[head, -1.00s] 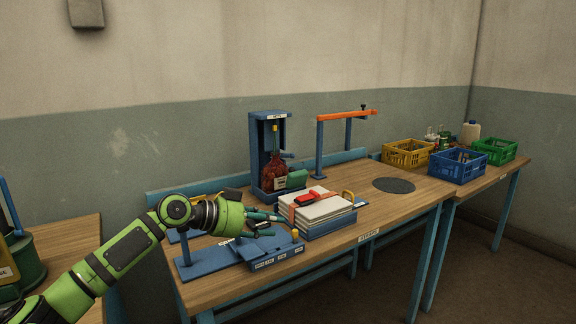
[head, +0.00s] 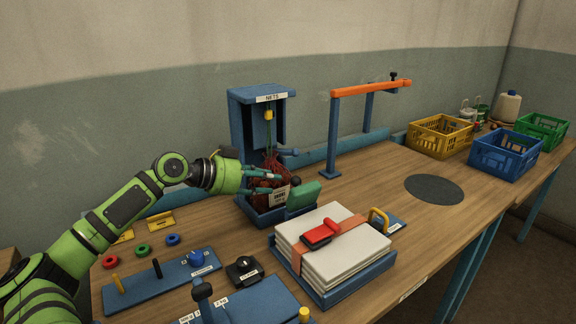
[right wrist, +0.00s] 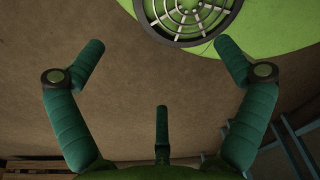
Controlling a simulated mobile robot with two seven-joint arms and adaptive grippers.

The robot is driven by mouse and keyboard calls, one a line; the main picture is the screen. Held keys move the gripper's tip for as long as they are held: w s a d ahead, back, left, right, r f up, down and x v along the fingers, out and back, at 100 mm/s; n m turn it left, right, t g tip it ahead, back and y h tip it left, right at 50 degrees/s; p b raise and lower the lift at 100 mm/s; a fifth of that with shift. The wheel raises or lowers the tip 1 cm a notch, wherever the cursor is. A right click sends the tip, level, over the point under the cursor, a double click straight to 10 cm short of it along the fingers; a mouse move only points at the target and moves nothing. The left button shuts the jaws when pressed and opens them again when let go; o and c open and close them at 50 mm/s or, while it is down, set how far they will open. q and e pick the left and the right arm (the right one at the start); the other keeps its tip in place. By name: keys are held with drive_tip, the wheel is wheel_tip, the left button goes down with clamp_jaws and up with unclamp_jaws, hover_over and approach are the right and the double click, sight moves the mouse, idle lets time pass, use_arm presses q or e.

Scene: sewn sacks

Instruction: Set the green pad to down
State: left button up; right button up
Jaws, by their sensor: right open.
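The green pad (head: 303,196) is a small block at the front right of the blue stand labelled NETS (head: 240,125). It looks raised and tilted, partly in front of the stand's base tray. A red net sack (head: 270,165) with a white tag hangs in the stand, behind and left of the pad. My left gripper (head: 277,184) is just left of the pad, in front of the sack. Its teal fingers look apart; whether they touch anything I cannot tell. My right gripper (right wrist: 162,55) is open and empty above the floor in the right wrist view.
A blue tray (head: 345,283) of white stacked sacks with a red tool (head: 321,235) lies front right of the pad. An orange-armed frame (head: 335,130) stands right. Control panels fill the front left. Bench around the dark disc (head: 434,189) is clear.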

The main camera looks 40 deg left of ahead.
sight(299, 190)
use_arm(q)
drive_tip(key=shift+w+d+r, duration=0.1)
drive_tip(key=shift+w+d, duration=0.5)
drive_tip(key=shift+w, duration=0.05)
drive_tip(key=shift+w+d, duration=0.1)
drive_tip(key=shift+w, duration=0.2)
drive_tip(key=p+x, duration=0.1)
drive_tip(key=x, duration=0.3)
drive_tip(key=shift+w+f+p, duration=0.25)
drive_tip(key=shift+f+p, duration=0.1)
use_arm(e)
drive_tip(key=shift+s+d+r, duration=0.2)
drive_tip(key=shift+s+r, duration=0.55)
drive_tip(key=shift+r, duration=0.05)
drive_tip(key=shift+s, duration=0.2)
use_arm(q)
clamp_jaws()
use_arm(e)
drive_tip(key=shift+s+d, duration=0.1)
drive_tip(key=shift+d, duration=0.25)
